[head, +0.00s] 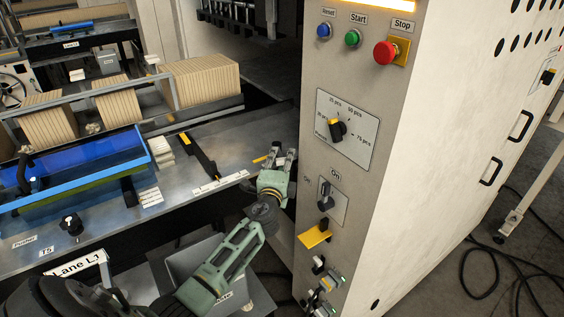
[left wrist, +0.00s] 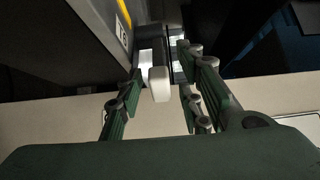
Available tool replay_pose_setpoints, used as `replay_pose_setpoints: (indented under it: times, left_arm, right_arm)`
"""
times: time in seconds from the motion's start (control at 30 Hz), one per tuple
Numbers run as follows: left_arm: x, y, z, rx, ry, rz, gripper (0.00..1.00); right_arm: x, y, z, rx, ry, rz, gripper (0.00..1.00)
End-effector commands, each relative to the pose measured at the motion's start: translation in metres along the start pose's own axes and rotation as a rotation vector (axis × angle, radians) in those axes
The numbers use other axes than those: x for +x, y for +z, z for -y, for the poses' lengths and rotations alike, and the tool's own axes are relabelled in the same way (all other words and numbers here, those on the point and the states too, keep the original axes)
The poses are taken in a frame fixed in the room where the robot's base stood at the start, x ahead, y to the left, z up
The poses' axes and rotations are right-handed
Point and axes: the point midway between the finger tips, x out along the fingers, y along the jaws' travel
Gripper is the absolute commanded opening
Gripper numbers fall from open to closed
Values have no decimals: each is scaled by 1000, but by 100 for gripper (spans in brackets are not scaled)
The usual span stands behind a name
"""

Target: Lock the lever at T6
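In the left wrist view, the T6 label (left wrist: 122,33) is on a dark surface at the top. Beside it is a lever with a white rounded end (left wrist: 159,84). My left gripper (left wrist: 155,100) is open, one finger to each side of the white end, with gaps between. In the head view, my left gripper (head: 280,157) is at the table's right end, beside the cabinet, and the T6 lever is hidden or too small to make out.
A tall cabinet (head: 440,130) with buttons and dials stands close to the right of my left gripper. A yellow plate (head: 315,235) sticks out of it. The metal table (head: 220,140) carries a blue tray (head: 100,190). The T5 label (head: 46,252) is at its front left.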

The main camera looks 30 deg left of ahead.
Motion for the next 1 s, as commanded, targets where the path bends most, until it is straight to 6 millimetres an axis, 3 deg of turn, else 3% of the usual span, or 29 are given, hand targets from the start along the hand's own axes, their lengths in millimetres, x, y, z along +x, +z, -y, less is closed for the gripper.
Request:
replay_pose_setpoints:
  times: [0.37, 0.8, 1.0]
  left_arm:
    - [0, 0, 0, 0, 0, 0, 0]
    - [0, 1, -1, 1, 1, -3, 0]
    - [-3, 13, -1, 8, 1, -102, 0]
  right_arm:
    - [0, 0, 3, 1, -3, -1, 0]
    - [0, 0, 3, 1, -3, 0, 0]
    - [-1, 0, 2, 1, -2, 0, 0]
